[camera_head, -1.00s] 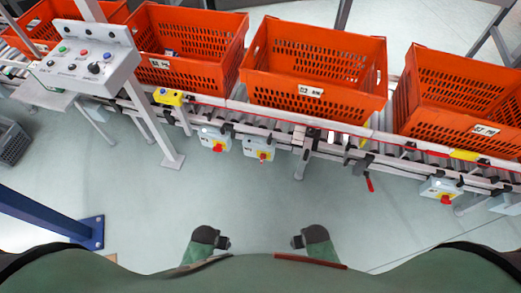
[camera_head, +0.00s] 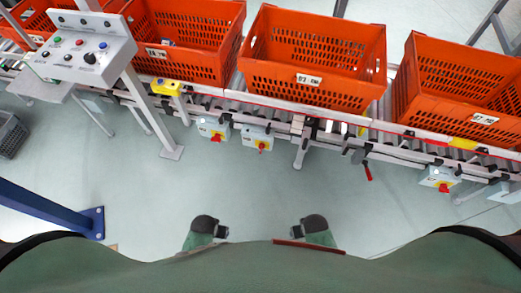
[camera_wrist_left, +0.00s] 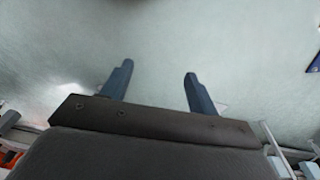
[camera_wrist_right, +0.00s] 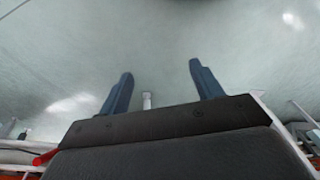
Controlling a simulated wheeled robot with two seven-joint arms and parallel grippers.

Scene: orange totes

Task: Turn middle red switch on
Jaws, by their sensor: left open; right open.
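Three red rotary switches sit on grey boxes with yellow plates under the front of the conveyor. The middle red switch (camera_head: 262,146) is near the centre of the head view. The left red switch (camera_head: 216,137) is close beside it, and the right red switch (camera_head: 444,187) is far to the right. The knobs are too small to tell their positions. My left gripper (camera_head: 222,231) is low in front of my body, open and empty; its fingers show apart in the left wrist view (camera_wrist_left: 159,72). My right gripper (camera_head: 297,231) is likewise open and empty, with fingers apart in the right wrist view (camera_wrist_right: 160,70). Both are well short of the switches.
Orange totes (camera_head: 300,93) stand on the roller conveyor (camera_head: 375,127). A control panel (camera_head: 80,47) on a post stands at the left. A blue post foot (camera_head: 92,222) is at the lower left. A red lever (camera_head: 368,171) hangs below the conveyor. The floor between is clear.

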